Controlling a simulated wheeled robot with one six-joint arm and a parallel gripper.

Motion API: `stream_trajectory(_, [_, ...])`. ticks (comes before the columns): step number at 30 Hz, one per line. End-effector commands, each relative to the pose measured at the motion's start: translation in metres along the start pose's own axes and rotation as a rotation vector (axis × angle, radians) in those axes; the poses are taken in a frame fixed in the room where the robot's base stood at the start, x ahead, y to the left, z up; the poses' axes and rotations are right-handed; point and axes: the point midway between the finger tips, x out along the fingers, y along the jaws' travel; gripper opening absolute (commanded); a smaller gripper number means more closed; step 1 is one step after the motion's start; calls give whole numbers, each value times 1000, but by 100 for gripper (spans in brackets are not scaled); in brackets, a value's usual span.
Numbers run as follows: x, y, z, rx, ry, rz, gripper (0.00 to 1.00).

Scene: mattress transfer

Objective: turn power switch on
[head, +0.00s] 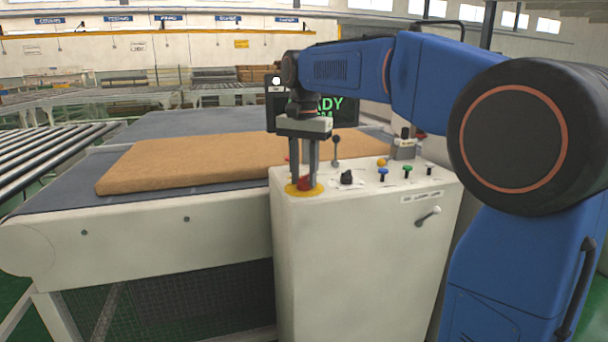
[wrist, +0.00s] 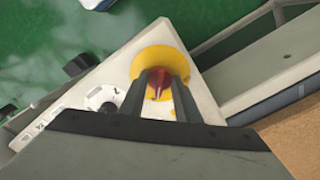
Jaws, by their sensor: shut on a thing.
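The white control cabinet (head: 370,250) stands at the centre of the head view, with its controls on top. A red button (wrist: 159,84) sits on a yellow round base (head: 290,191) at the panel's left corner. My gripper (head: 304,183) points down with its fingers shut on the red button, over the yellow base. A black rotary knob (head: 347,177) on a white plate is just right of the gripper; a round white dial (wrist: 101,97) shows beside the fingers in the wrist view. No readable label tells which control is the power switch.
Blue (head: 383,173), green (head: 407,170) and yellow (head: 381,162) buttons and an upright lever (head: 336,150) are on the panel. A handle (head: 428,216) is on the cabinet's front. A brown mattress (head: 200,160) lies on the conveyor behind. A screen (head: 345,117) with green text is partly hidden.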

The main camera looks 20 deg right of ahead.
Motion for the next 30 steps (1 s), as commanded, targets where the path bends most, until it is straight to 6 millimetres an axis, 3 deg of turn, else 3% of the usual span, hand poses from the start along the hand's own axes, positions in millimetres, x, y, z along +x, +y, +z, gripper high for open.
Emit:
stream_trajectory(20, [0, 0, 0, 59, 1, -1, 7])
stream_trajectory(21, [0, 0, 0, 59, 1, -1, 37])
stream_trajectory(23, [0, 0, 0, 59, 0, -1, 48])
stream_trajectory(30, [0, 0, 0, 58, 0, 0, 48])
